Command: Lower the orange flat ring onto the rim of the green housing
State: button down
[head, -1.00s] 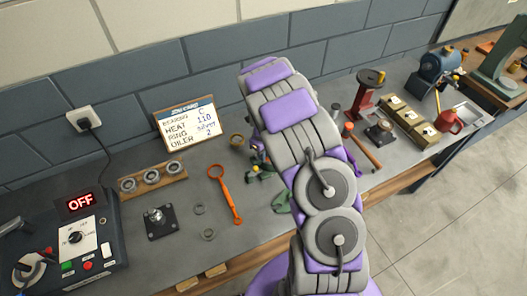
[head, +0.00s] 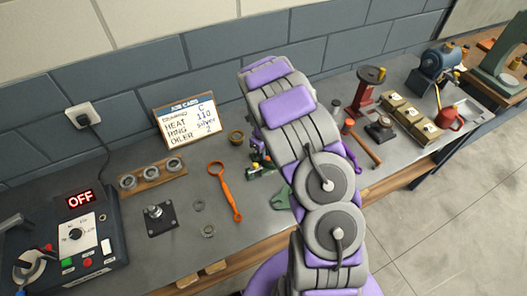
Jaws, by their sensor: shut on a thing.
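No housing rim is visible.
An orange ring-ended tool (head: 226,191), a brass ring (head: 236,137) and a black plate with a post (head: 159,217) lie left of my arm. A control box (head: 84,243) reads OFF. A red stand (head: 368,91) and a hammer (head: 363,143) are to the right.

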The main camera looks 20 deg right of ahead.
jog(key=shift+f, duration=0.15)
jog(key=c, duration=1.1)
grip_release()
jog(key=shift+o, duration=0.2)
notch_tip(320, 180, up, 11)
jog(key=p, duration=0.2)
jog(key=shift+f+p, duration=0.2)
jog(key=shift+p, duration=0.15)
jog(key=shift+r, duration=0.15)
notch_tip(320, 180, up, 17)
